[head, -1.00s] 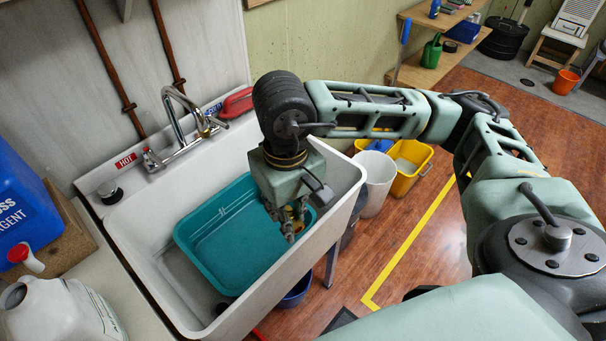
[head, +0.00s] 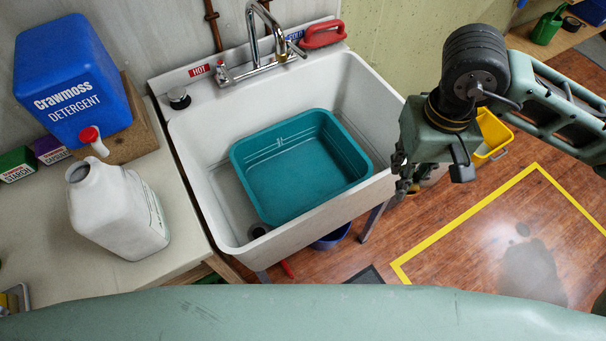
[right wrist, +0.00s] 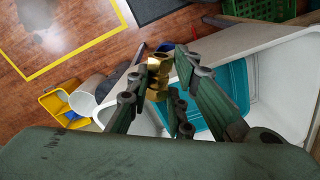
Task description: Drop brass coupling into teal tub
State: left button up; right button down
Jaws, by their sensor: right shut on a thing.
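The teal tub (head: 305,175) sits empty inside the white sink basin in the head view. It also shows in part behind my fingers in the right wrist view (right wrist: 233,80). My right gripper (head: 404,190) hangs just right of the sink's right rim, outside the tub, pointing down. In the right wrist view my right gripper (right wrist: 160,88) is shut on the brass coupling (right wrist: 158,66), a small gold-coloured fitting between the fingers. The coupling cannot be made out in the head view. My left gripper is not in view.
The white sink (head: 210,190) has a faucet (head: 262,45) and a red brush (head: 322,34) at its back. A white jug (head: 118,210) and blue detergent container (head: 70,85) stand on the left counter. A yellow bucket (head: 492,138) is on the floor at right.

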aim_at(251, 179)
jog(key=i+l, duration=0.25)
jog(key=l, duration=0.2)
jog(key=i+l, duration=0.2)
jog(key=l, duration=0.2)
jog(key=l+u, duration=0.1)
jog(key=u, duration=0.3)
jog(key=i+l+u, duration=0.1)
jog(key=u, duration=0.25)
jog(key=l+u, duration=0.15)
jog(key=u, duration=0.25)
jog(key=l+u, duration=0.15)
jog(key=u, duration=0.25)
